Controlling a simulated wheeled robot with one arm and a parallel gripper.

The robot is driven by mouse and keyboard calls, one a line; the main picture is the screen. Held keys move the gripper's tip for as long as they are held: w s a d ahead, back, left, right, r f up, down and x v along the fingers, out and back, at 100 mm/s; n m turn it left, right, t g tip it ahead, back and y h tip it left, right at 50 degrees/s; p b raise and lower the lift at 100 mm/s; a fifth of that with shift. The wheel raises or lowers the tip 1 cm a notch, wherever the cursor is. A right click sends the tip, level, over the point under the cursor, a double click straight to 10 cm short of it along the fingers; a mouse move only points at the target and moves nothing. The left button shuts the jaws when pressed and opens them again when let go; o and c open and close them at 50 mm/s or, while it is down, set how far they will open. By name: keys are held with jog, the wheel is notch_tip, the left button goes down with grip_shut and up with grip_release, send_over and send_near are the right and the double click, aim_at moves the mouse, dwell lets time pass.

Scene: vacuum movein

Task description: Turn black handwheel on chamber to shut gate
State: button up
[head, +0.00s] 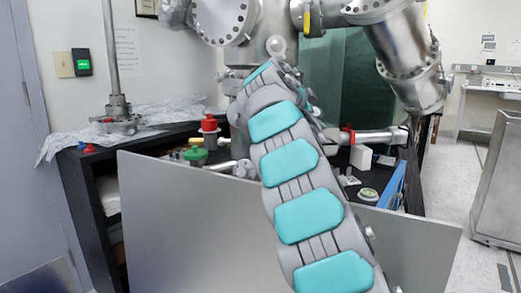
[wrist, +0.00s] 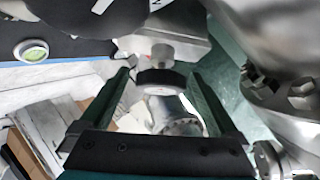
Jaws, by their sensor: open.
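The black handwheel (wrist: 160,79) shows in the wrist view as a dark, edge-on disc on a pale metal stem. My gripper (wrist: 159,74) is open, with one dark green finger on each side of the handwheel. Gaps show between the wheel's rim and both fingers, and I cannot tell how deep the wheel sits between them. The steel chamber (head: 225,18) stands at the top of the head view, beyond my arm. My arm hides the gripper and the handwheel there.
A red-capped part (head: 209,124) and a green knob (head: 195,155) stand left of my arm on the black bench (head: 150,140). A grey panel (head: 190,215) stands in front. Steel pipework (wrist: 280,80) is close to the right finger. Open floor (head: 445,180) lies at right.

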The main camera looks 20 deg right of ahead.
jog(key=shift+s+d+n, duration=0.1)
jog(key=shift+d+n, duration=0.05)
jog(key=shift+n, duration=0.15)
jog(key=shift+r+t, duration=0.1)
jog(key=shift+t, duration=0.2)
jog(key=shift+n+t, duration=1.6)
jog(key=shift+n, duration=0.7)
jog(key=shift+w+a+n+t, duration=0.2)
jog(key=shift+n+t, duration=0.6)
jog(key=shift+n, duration=0.2)
jog(key=shift+y, duration=0.3)
jog(key=shift+n+t, duration=0.5)
jog(key=shift+n, duration=0.3)
jog(key=shift+a+n+t+y, duration=0.1)
jog(key=shift+n+t+y, duration=0.65)
jog(key=shift+n, duration=0.35)
jog(key=shift+n+t+y+b, duration=0.9)
jog(key=shift+n+b, duration=0.5)
jog(key=shift+n, duration=0.3)
